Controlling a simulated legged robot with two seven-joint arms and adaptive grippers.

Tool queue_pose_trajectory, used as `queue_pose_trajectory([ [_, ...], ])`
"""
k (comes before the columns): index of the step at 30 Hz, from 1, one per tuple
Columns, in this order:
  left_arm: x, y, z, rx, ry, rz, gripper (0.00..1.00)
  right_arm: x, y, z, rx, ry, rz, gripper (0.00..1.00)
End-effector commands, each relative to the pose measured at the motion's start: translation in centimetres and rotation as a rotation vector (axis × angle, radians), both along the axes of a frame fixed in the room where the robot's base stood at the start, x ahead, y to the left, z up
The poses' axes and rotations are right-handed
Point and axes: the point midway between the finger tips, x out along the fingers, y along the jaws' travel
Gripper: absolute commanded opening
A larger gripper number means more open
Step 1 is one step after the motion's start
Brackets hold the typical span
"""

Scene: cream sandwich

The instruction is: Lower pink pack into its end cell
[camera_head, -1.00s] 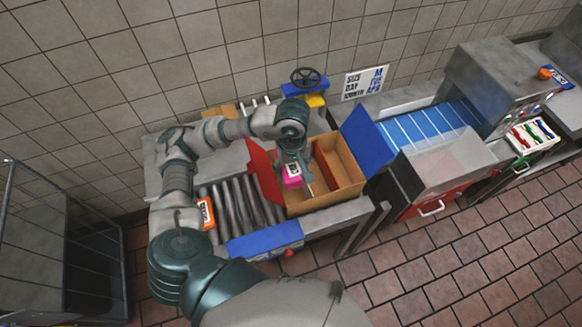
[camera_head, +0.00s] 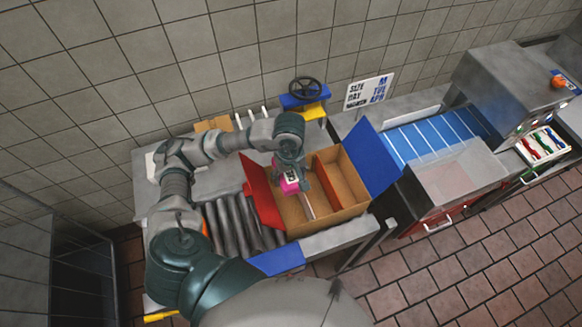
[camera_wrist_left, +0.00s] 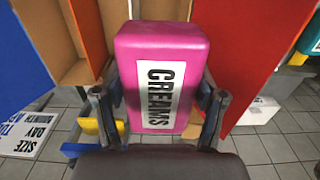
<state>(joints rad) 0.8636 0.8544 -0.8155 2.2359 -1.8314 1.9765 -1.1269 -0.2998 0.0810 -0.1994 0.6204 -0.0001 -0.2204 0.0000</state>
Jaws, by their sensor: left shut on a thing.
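The pink pack (camera_head: 289,187) hangs upright in my left gripper (camera_head: 290,172), at the left part of the cardboard box (camera_head: 348,213), beside the red flap (camera_head: 262,195). The wrist view shows the pack (camera_wrist_left: 190,50) with its white "CREAMS" label between the two fingers of my left gripper (camera_wrist_left: 160,108), which are shut on its sides. In that view the red flap (camera_wrist_left: 245,55) is at the right and cardboard walls (camera_wrist_left: 85,30) are beyond the pack. I cannot tell how deep its lower end is in the cell. My right gripper is not in view.
A thin divider (camera_head: 307,204) and a reddish partition (camera_head: 324,187) stand inside the box. The blue flap (camera_head: 369,165) rises at its right. Rollers (camera_head: 238,222) lie to the left.

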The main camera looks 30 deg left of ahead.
Motion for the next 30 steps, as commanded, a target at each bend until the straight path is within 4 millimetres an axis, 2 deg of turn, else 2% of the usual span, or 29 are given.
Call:
queue_pose_trajectory([
  [3, 0.1, 0.1, -3.0, 0.0, 0.005, 0.001, 0.34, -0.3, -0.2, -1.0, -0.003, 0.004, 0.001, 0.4],
  [9, 0.2, 0.1, -6.1, 0.0, 0.003, 0.001, 0.34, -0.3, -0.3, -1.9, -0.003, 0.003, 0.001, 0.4],
  [30, 0.1, 0.1, -10.4, 0.001, 0.001, 0.0, 0.34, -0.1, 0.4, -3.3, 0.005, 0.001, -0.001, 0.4],
])
